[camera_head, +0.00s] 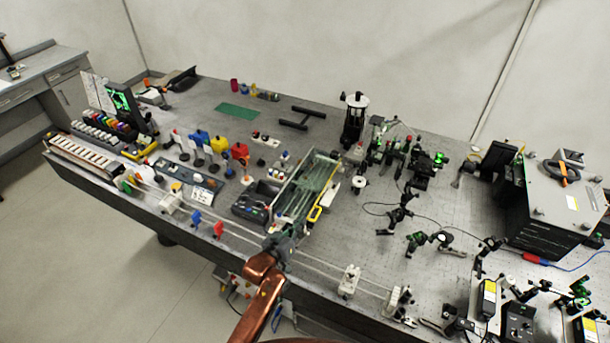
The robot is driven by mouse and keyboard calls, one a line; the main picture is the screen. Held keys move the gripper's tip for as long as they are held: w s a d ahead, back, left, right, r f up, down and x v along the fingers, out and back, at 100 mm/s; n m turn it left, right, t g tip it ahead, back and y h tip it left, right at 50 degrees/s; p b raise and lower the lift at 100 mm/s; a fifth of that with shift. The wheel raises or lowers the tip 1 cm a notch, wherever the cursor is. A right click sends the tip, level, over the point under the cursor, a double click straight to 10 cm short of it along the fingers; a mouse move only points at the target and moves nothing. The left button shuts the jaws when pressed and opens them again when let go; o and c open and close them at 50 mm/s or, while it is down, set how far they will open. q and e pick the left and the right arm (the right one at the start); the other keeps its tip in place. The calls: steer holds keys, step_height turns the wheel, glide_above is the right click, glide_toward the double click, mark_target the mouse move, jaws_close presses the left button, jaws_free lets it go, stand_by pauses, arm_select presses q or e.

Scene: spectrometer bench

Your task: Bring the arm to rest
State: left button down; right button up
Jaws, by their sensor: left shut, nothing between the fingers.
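My left arm (262,290) comes in from the bottom edge with copper-coloured links. My left gripper (284,240) is the small dark grey part at its end. It is shut and empty, over the front edge of the bench (340,245), just below the near end of a long glass-topped tray (309,192). At this size I cannot tell whether it touches the bench. My right gripper is not in view.
A dark perforated area with optical mounts (416,240) lies to the right. A large dark instrument box (548,205) stands at far right. A rail with white carriages (349,282) runs along the front edge.

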arm_select(q)
steer(key=s+a+f+n+g+y, duration=0.1)
steer(key=s+a+f+g+y, duration=0.3)
steer(key=s+a, duration=0.95)
steer(key=s+a+f+g+y, duration=0.25)
steer(key=s+a+f, duration=0.45)
steer(key=s+a, duration=0.65)
steer(key=s+a+r+g+y, duration=0.2)
steer(key=s+a+g, duration=0.15)
steer(key=s, duration=1.15)
step_height(320, 180, down, 38)
steer(key=s+g+b, duration=0.1)
steer(key=s+b, duration=0.2)
steer(key=b, duration=0.5)
steer(key=s+f+b, duration=0.3)
steer(key=s+f, duration=0.6)
steer(key=f, duration=0.3)
steer(key=s+f+g+h+b, duration=0.1)
steer(key=s+f+b, duration=0.2)
steer(key=s+f, duration=0.7)
step_height(320, 180, down, 2)
steer(key=shift+d+f+m+g+b, duration=0.25)
steer(key=shift+d+m+g+b, duration=0.05)
steer(key=shift+d+b, duration=0.1)
steer(key=shift+s, duration=0.1)
